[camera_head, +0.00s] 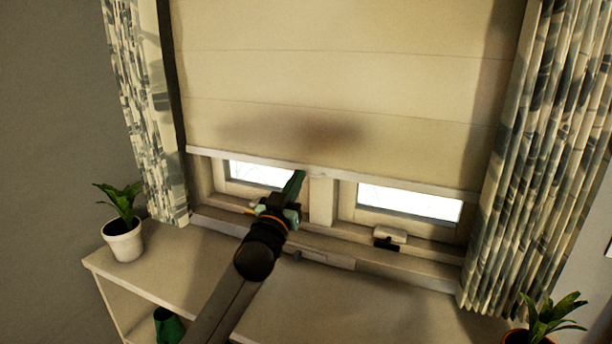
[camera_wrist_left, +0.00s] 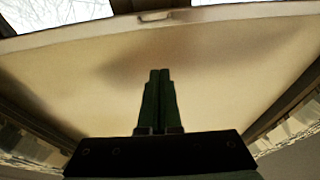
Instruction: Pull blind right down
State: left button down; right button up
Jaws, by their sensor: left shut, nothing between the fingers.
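The cream blind (camera_head: 340,75) hangs over the window with its pale bottom bar (camera_head: 400,186) a little above the sill, leaving a strip of window uncovered. My left gripper (camera_head: 297,174) is shut and empty, with its green fingertips just at or in front of the bar, left of the middle. I cannot tell whether they touch it. In the left wrist view the shut fingers (camera_wrist_left: 160,74) point across the blind's fabric (camera_wrist_left: 225,75), and a small tab (camera_wrist_left: 155,16) shows at the bar's edge. My right gripper is not in view.
Patterned curtains hang at the left (camera_head: 150,110) and right (camera_head: 545,150). A potted plant (camera_head: 123,240) stands on the left of the pale shelf (camera_head: 180,262), another (camera_head: 545,322) at the lower right. Window handles (camera_head: 390,238) stick out below the blind.

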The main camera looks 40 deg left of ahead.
pick_arm(q)
jog(key=w+a+f, duration=0.1)
jog(key=w+f, duration=0.1)
jog(key=w, duration=0.4)
jog(key=shift+a+f, duration=0.2)
jog(key=shift+a, duration=0.15)
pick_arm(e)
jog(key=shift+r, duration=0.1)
pick_arm(q)
notch_tip(320, 180, down, 10)
jog(key=b, duration=0.7)
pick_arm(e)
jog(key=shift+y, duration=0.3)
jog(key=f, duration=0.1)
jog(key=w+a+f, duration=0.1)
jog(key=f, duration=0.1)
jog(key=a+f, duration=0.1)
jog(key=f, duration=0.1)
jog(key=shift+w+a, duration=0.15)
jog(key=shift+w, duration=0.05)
pick_arm(q)
jog(key=shift+s, duration=0.1)
